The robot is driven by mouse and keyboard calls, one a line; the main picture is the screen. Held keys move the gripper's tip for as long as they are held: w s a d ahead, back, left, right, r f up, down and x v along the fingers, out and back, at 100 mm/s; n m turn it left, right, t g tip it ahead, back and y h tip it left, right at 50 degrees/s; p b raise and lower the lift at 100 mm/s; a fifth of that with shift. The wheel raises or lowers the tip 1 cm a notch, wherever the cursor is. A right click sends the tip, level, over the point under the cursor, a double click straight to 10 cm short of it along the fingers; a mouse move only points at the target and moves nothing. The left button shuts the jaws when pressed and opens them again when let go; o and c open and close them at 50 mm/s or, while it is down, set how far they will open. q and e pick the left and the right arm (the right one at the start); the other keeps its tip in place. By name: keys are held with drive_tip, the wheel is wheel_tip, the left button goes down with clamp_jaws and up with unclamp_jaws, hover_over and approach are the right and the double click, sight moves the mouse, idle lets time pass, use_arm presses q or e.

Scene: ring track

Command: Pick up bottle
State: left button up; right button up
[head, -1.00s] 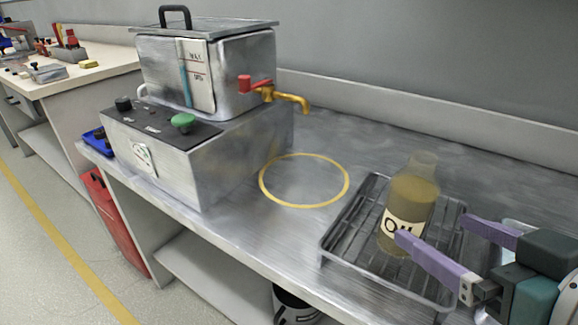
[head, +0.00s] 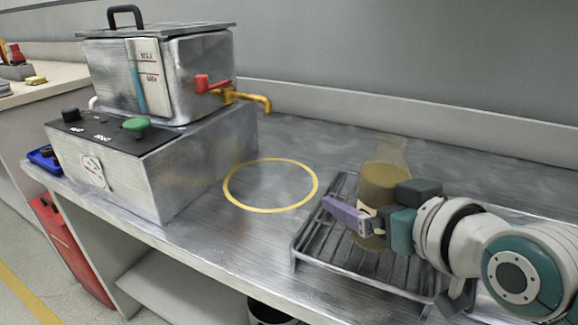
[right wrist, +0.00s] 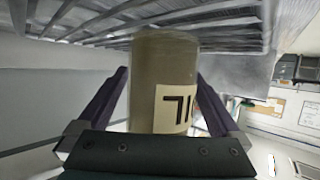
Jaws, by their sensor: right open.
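The bottle (head: 384,172) is clear with a brownish liquid and a pale label. It stands upright on the wire rack tray (head: 325,262) at the right of the bench. My right gripper (head: 362,212) is at the bottle, with one purple finger in front of it; the other finger is hidden in the head view. In the right wrist view the bottle (right wrist: 165,65) is between the two open fingers of the gripper (right wrist: 162,78), with a small gap visible beside the left finger. The label is partly covered by the gripper. My left gripper is not in view.
A metal tank (head: 160,75) with a red-handled brass tap (head: 245,97) stands on a control box (head: 150,165) at the left. A yellow ring (head: 271,208) marks clear bench between the box and the rack. A dark container (head: 268,314) is below the bench.

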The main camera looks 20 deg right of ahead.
drive_tip(key=c, duration=1.5)
clamp_jaws()
drive_tip(key=shift+r, duration=0.1)
